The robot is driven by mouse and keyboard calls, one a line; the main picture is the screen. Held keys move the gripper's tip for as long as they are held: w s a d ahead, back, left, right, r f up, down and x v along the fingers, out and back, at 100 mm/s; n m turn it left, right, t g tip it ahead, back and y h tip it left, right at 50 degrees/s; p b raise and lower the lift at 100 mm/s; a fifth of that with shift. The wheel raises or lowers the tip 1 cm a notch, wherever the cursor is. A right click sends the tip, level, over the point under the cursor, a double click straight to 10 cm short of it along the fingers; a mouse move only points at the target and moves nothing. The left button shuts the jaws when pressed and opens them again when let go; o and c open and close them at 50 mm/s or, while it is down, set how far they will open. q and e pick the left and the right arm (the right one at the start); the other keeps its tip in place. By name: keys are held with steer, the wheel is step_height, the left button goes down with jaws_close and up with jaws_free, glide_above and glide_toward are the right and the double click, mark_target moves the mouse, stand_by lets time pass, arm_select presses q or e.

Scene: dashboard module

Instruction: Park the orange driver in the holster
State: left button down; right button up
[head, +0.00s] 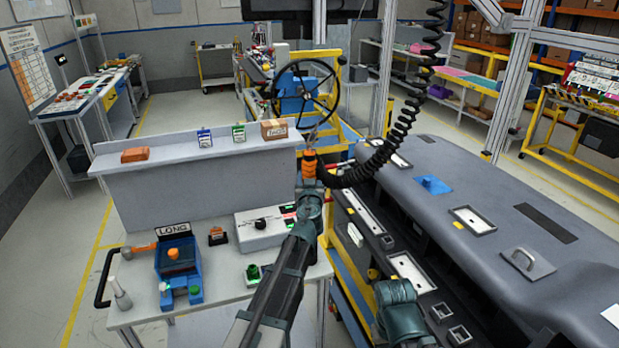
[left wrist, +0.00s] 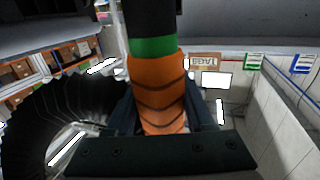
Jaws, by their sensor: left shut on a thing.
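The orange driver (head: 309,164) is held upright in my left gripper (head: 311,182), near the right end of the grey shelf. In the left wrist view the driver's orange grip (left wrist: 158,85), with a green band and a black part above it, sits between the jaws of the left gripper (left wrist: 158,128). A black coiled cord (head: 374,168) runs from the driver up to the right. I cannot pick out the holster for certain. My right gripper is not in view; only part of its arm shows at the bottom.
The grey shelf (head: 200,152) carries a brown box (head: 274,129), small cards and an orange block (head: 135,155). A blue unit (head: 178,268) with a LONG sign and a white switch box (head: 265,226) stand on the bench. The dark dashboard (head: 450,180) lies to the right.

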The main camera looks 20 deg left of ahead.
arm_select(q)
steer(key=shift+f, duration=0.1)
step_height(320, 180, down, 16)
steer(key=b, duration=1.6)
stand_by(0.5)
stand_by(1.0)
steer(key=shift+c, duration=1)
jaws_free()
steer(key=shift+s, duration=0.1)
